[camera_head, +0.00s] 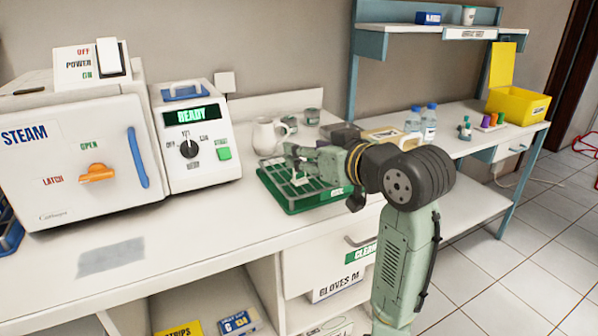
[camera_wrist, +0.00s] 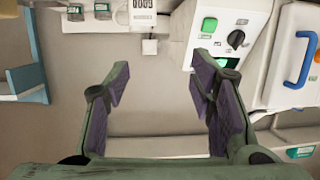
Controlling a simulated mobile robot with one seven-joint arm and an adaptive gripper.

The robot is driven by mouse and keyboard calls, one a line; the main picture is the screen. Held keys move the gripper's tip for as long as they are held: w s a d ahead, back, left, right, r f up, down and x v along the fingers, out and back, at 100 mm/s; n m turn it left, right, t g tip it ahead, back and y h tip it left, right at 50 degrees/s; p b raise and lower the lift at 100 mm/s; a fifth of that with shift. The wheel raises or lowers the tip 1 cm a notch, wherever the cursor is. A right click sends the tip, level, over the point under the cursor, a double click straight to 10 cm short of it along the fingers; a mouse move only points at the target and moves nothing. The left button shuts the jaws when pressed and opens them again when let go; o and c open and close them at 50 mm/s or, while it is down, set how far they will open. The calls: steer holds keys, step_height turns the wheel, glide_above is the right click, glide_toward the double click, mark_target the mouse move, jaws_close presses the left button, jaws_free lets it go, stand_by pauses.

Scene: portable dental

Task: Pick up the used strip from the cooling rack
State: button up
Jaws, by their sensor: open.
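The green cooling rack (camera_head: 308,203) sits on the white counter, right of the steriliser, in the head view. I cannot make out the used strip for certain; small pale shapes show at the rack by my gripper. In the wrist view my gripper (camera_wrist: 157,88) is open, its two purple-padded fingers wide apart with nothing between them. The rack and strip do not show in the wrist view.
The white steam steriliser (camera_head: 75,160) and its control panel reading READY (camera_head: 195,135) stand at left. A white jug (camera_head: 265,138) and grey-green cups (camera_head: 312,116) stand behind the rack. Bottles (camera_head: 430,122) and a yellow bin (camera_head: 517,105) are at right. The front-left counter is mostly clear.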

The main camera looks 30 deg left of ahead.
mark_target(300, 180)
steer(key=shift+g+h, duration=0.5)
steer(key=shift+h, duration=0.1)
steer(key=shift+w+a+f+p, duration=0.4)
steer(key=shift+w+a+f, duration=0.5)
steer(key=shift+f, duration=0.25)
steer(key=shift+w+a+f+p, duration=0.4)
steer(key=shift+w+a+f, duration=0.5)
steer(key=shift+f, duration=0.25)
steer(key=shift+w+a+f+p, duration=0.4)
steer(key=shift+w+a+f, duration=0.35)
steer(key=shift+a+f, duration=0.35)
steer(key=shift+d, duration=0.1)
steer(key=shift+c, duration=0.4)
steer(key=c, duration=0.8)
